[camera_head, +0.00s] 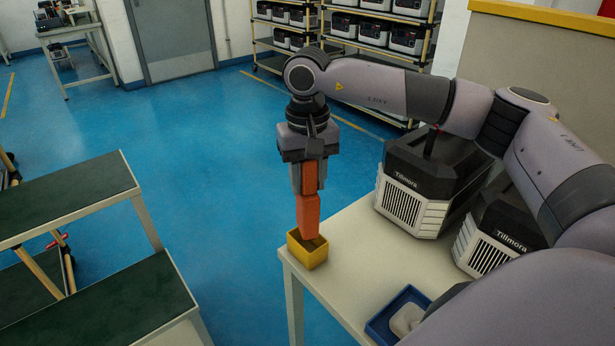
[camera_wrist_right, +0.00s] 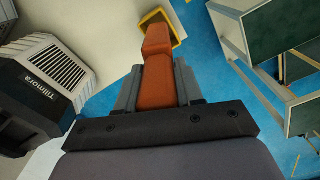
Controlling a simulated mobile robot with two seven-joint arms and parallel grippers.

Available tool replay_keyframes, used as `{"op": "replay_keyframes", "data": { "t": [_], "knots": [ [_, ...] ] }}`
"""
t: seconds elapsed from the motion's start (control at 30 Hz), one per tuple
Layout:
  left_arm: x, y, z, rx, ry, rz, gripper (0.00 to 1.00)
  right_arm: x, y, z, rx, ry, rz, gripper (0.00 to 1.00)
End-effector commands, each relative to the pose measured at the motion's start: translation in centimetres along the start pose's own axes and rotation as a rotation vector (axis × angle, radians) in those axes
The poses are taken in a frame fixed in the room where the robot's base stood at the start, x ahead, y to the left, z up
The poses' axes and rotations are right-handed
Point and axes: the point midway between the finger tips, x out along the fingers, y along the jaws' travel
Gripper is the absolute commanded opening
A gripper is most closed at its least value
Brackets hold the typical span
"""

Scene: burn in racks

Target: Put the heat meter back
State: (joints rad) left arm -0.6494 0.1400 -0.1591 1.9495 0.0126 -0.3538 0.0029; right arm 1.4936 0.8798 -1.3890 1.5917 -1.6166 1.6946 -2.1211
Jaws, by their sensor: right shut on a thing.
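My right gripper (camera_head: 309,178) points down over the near left corner of the white table and is shut on the orange-red heat meter (camera_head: 308,213). The meter hangs upright below the fingers, its lower end at or just inside the open top of a small yellow box (camera_head: 307,252). I cannot tell whether it touches the box's floor. In the right wrist view the meter (camera_wrist_right: 156,78) lies between the fingers (camera_wrist_right: 156,85), with the yellow box (camera_wrist_right: 172,22) partly hidden behind its far end. My left gripper is not in view.
Two black and white Tillmora units (camera_head: 412,198) (camera_head: 490,250) stand on the white table (camera_head: 352,240). A blue tray (camera_head: 384,325) with a pale object lies at the table's front. A green-topped bench (camera_head: 70,195) stands at the left, with open blue floor between. Racks (camera_head: 345,45) stand behind.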

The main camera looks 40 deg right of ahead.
Motion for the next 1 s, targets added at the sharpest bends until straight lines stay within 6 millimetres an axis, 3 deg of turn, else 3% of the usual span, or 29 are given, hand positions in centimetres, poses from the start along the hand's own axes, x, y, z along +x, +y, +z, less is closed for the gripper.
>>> {"op": "replay_keyframes", "data": {
  "t": [0.77,0.8,0.87,1.0],
  "knots": [
    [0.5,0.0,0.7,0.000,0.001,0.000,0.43,1.4,0.0,0.0,-0.001,0.003,-0.001,0.00],
    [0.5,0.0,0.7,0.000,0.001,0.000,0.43,1.4,0.0,0.0,-0.001,0.002,0.000,0.39],
    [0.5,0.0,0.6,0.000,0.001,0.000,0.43,1.4,0.0,0.0,-0.001,0.001,0.000,0.59],
    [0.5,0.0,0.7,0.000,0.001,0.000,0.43,1.4,0.0,0.0,-0.001,0.001,0.000,0.62]
  ]
}}
